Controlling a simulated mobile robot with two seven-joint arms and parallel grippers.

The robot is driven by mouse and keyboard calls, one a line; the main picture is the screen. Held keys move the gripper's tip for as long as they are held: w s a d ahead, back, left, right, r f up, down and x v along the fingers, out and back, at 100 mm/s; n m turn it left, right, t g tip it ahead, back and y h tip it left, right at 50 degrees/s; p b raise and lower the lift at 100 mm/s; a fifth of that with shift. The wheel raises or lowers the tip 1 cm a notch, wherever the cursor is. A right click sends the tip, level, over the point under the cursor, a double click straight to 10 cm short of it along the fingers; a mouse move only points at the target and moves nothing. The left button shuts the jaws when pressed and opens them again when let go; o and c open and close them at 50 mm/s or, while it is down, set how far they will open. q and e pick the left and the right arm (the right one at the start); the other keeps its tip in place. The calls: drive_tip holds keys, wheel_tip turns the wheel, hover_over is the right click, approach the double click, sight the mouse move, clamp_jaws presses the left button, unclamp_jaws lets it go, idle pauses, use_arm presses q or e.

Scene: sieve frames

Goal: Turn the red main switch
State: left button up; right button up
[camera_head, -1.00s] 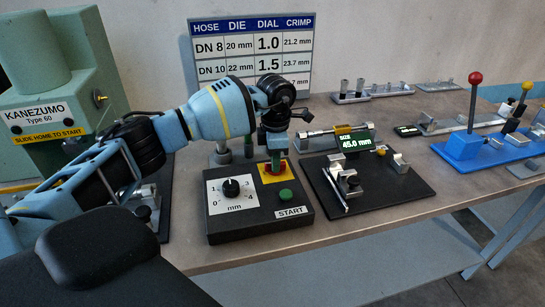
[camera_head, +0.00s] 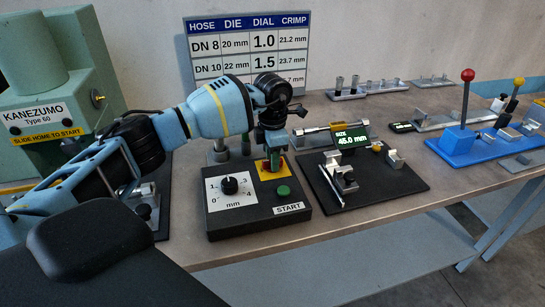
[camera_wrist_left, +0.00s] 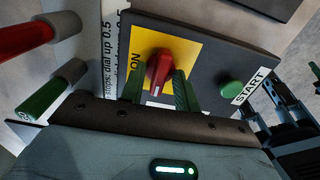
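The red main switch (camera_wrist_left: 158,72) is a knob on a yellow plate (camera_wrist_left: 182,50) marked ON, at the back of the black control box (camera_head: 225,225). In the head view my left gripper mostly hides it, leaving a little red and yellow showing. My left gripper (camera_wrist_left: 160,84) points down at the switch. Its green fingers stand on either side of the red knob, very close to it. I cannot tell whether they press on it. In the head view this gripper (camera_head: 275,160) is above the box's rear. My right gripper is not in view.
The box also carries a black mm dial (camera_head: 230,186), a green START button (camera_head: 283,191) and a START label. The green press (camera_head: 45,110) stands left. A black gauge plate (camera_head: 395,190) with a 45.0 mm display lies right, and a blue lever fixture (camera_head: 462,142) further right.

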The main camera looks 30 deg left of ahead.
use_arm(q)
drive_tip(key=shift+o, duration=0.3)
drive_tip(key=shift+r, duration=0.1)
wheel_tip(320, 180, up, 8)
drive_tip(key=shift+f, duration=0.2)
drive_tip(key=shift+s+f, duration=0.1)
idle(0.6)
